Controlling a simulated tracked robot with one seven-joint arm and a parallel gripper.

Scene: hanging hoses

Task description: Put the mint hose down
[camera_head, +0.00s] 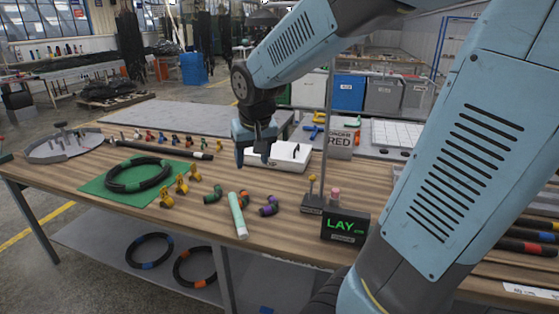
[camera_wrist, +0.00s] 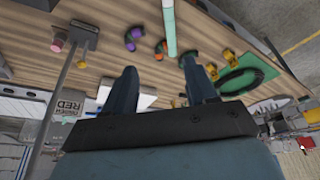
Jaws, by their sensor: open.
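The mint hose (camera_head: 238,215) is a short pale green tube lying on the wooden table (camera_head: 310,240) near its front edge. It also shows in the wrist view (camera_wrist: 169,28), beyond my fingertips. My gripper (camera_head: 253,160) is open and empty above the table, behind and a little above the hose, apart from it. In the wrist view my two fingers (camera_wrist: 158,66) stand spread with nothing between them.
Green and purple curved fittings (camera_head: 268,206) lie beside the hose. A white tray (camera_head: 290,157) lies behind my gripper. A sign reading LAY (camera_head: 345,226) and a thin upright post stand at right.

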